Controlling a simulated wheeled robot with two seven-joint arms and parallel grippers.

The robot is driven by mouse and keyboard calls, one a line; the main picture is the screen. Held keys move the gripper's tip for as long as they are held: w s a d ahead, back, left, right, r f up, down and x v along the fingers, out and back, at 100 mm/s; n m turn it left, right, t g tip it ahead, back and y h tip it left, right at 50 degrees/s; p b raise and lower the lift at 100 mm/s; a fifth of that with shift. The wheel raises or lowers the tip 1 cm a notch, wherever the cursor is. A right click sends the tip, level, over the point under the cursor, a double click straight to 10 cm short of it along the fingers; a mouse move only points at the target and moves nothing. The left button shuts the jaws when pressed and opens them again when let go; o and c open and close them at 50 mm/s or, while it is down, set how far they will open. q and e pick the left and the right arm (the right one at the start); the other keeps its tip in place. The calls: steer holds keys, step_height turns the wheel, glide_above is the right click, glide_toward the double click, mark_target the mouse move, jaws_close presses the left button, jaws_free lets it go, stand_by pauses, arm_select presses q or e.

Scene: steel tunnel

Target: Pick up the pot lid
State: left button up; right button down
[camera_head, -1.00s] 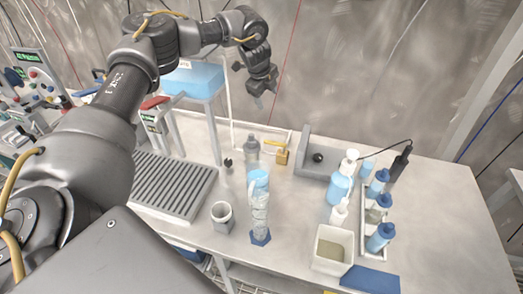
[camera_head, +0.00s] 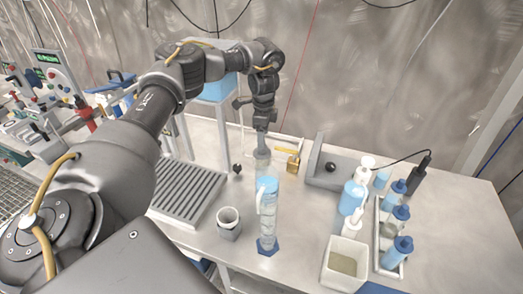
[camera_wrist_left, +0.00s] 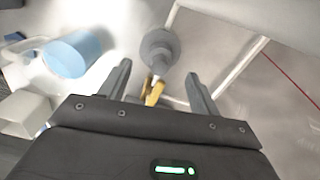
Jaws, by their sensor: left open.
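I cannot make out a pot lid for certain in either view. My right gripper is not in view.
A clear cylinder with a blue top (camera_head: 267,215) and a grey cup (camera_head: 229,222) stand in front. A brass padlock-like item (camera_head: 293,163) is close right. Pump bottles (camera_head: 354,190), a rack of bottles and a white bin (camera_head: 345,262) stand right. A ribbed tray (camera_head: 186,192) lies left.

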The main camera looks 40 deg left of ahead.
arm_select(q)
steer(key=shift+f, duration=0.1)
steer(key=f+p, duration=0.1)
steer(key=f, duration=0.3)
steer(key=shift+s+a+f+p, duration=0.15)
steer(key=shift+a+f+p, duration=0.05)
steer(key=shift+f+p, duration=0.15)
steer(key=shift+f, duration=0.15)
steer(key=c, duration=1.1)
steer(key=shift+c, duration=0.2)
